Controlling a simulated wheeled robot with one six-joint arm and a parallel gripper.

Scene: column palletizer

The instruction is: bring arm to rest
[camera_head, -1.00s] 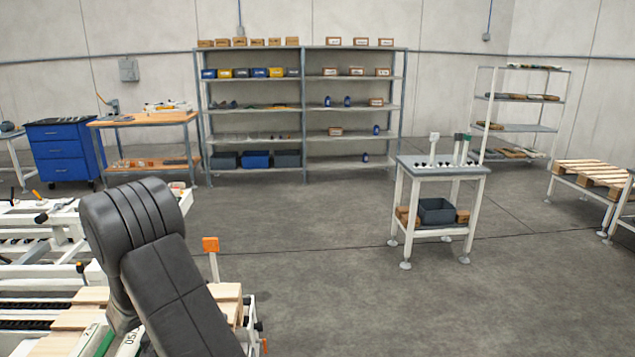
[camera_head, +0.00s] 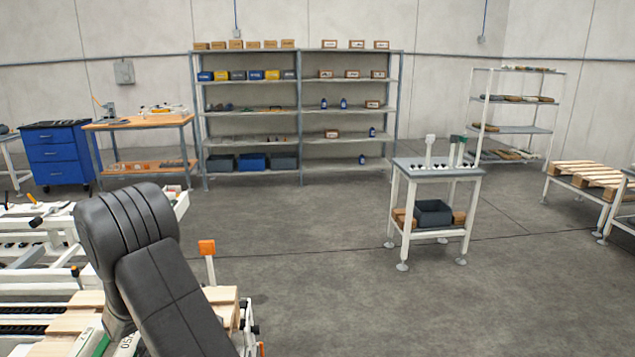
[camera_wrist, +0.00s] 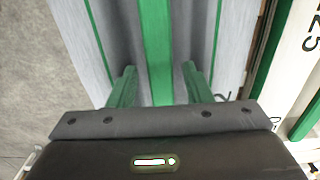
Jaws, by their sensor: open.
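My gripper (camera_wrist: 158,72) shows in the wrist view, with its two green fingers apart and nothing held between them. Beyond the fingers is a grey surface with green stripes. I cannot tell how far it is from the fingertips. In the head view my dark grey arm is folded at the lower left, over the pale wooden boards and white frames there. My gripper is out of the head view.
A white conveyor-like frame (camera_head: 40,262) and an orange-topped post (camera_head: 207,247) are near my arm. A small table (camera_head: 436,172) stands right of centre. Shelving (camera_head: 300,110), a workbench (camera_head: 140,124) and a blue drawer cabinet (camera_head: 58,154) line the back. The middle floor is clear.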

